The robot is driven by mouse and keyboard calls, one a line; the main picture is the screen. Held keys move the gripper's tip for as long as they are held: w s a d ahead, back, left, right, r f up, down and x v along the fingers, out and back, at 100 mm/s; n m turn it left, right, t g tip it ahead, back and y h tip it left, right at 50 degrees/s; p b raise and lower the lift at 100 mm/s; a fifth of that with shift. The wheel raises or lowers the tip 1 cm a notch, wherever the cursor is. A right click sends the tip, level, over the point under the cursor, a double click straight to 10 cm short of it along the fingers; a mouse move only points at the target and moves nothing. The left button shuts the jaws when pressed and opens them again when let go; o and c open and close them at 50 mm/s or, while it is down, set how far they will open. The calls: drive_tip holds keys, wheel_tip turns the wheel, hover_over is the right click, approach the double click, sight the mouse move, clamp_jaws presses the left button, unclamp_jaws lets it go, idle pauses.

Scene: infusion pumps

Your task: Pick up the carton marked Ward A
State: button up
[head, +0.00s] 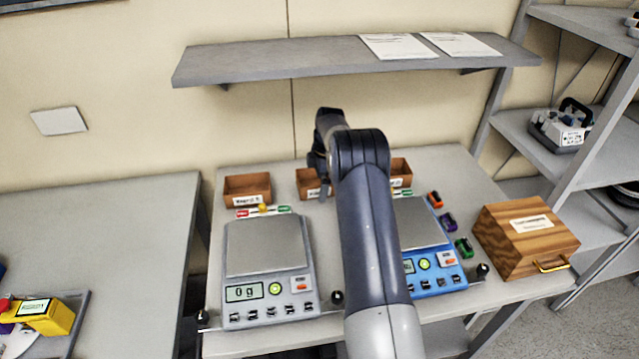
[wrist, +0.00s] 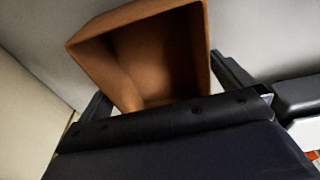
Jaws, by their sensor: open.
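Three small open brown cartons with white labels stand in a row at the back of the table: a left carton (head: 248,185), a middle carton (head: 306,180) partly hidden by my arm, and a right carton (head: 402,170) also partly hidden. The labels are too small to read surely, so I cannot tell which is Ward A. My gripper (head: 321,180) is at the middle carton, pointing down. In the wrist view an empty brown carton (wrist: 165,55) lies between the fingers of my open gripper (wrist: 165,88), one finger at each side. Contact cannot be told.
A grey scale (head: 268,247) reading 0 g stands at front left, a blue scale (head: 415,225) right of my arm. Small coloured items (head: 447,221) and a wooden box (head: 525,235) are further right. A wall shelf (head: 290,65) hangs above the cartons.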

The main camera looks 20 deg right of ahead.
drive_tip(key=c, duration=0.9)
drive_tip(key=shift+c, duration=0.2)
drive_tip(key=shift+r, duration=0.15)
